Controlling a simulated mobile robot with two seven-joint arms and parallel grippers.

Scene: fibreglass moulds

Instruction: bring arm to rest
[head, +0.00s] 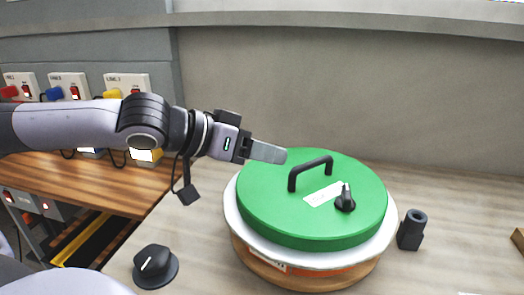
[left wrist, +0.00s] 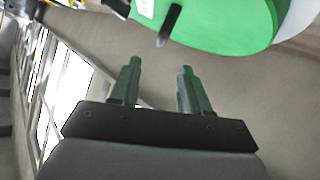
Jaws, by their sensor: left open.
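My left arm comes in from the left in the head view. Its gripper (head: 268,153) is beside and above the left rear edge of a round green lid (head: 270,215). In the left wrist view the two fingers of the gripper (left wrist: 158,85) stand apart with nothing between them. The green lid also shows at the top of that view (left wrist: 235,25). The lid has a black handle (head: 310,170), a black knob (head: 345,200) and a white label, and lies on a round mould (head: 300,277) with a pale rim. My right gripper is not in view.
A black dial (head: 155,266) is on the pale table at front left. A small black block with a round socket (head: 411,230) stands right of the mould. Switch boxes (head: 68,86) with coloured plugs line the left wall, above a wooden bench (head: 110,185).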

